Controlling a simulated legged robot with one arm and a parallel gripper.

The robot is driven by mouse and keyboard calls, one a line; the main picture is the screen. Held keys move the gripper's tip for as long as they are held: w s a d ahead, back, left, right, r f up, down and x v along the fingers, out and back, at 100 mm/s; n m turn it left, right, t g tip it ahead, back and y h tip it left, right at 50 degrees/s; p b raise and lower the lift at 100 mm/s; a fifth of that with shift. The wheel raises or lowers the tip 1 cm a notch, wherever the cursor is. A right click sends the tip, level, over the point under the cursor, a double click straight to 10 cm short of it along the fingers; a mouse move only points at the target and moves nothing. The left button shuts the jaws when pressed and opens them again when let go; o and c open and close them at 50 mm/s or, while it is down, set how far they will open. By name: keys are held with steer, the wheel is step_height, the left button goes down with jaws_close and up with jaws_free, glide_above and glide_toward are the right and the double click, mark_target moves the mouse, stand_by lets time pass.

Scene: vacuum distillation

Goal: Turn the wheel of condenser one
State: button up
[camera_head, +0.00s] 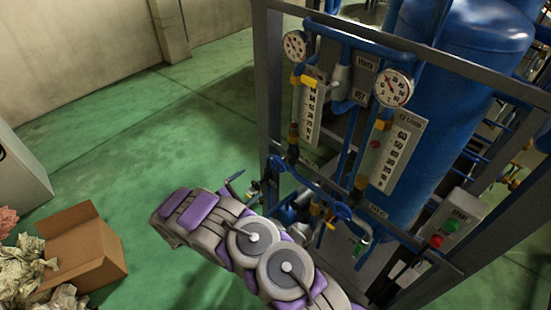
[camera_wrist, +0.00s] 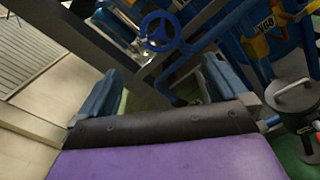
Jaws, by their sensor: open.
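A blue handwheel (camera_wrist: 160,31) with spokes shows at the top middle of the wrist view, on the pipework of the frame. My gripper (camera_wrist: 159,70) is open and empty, with one blue-grey finger on each side of the picture. The wheel lies beyond the fingertips, roughly in line with the gap between them, and apart from both. In the head view my grey and purple arm reaches in front of the skid. I cannot pick out the wheel for sure there.
A dark metal frame (camera_head: 268,85) holds gauges (camera_head: 393,88), scales, blue pipes and a large blue tank (camera_head: 470,50). A control box (camera_head: 455,222) with green and red buttons is at the right. A cardboard box (camera_head: 80,245) stands lower left. The green floor behind is clear.

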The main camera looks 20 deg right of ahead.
mark_target(277, 165)
steer(key=b+x, duration=0.1)
steer(key=x, duration=1.6)
steer(key=shift+d, duration=0.25)
steer(key=c, duration=0.8)
steer(key=shift+f, duration=0.1)
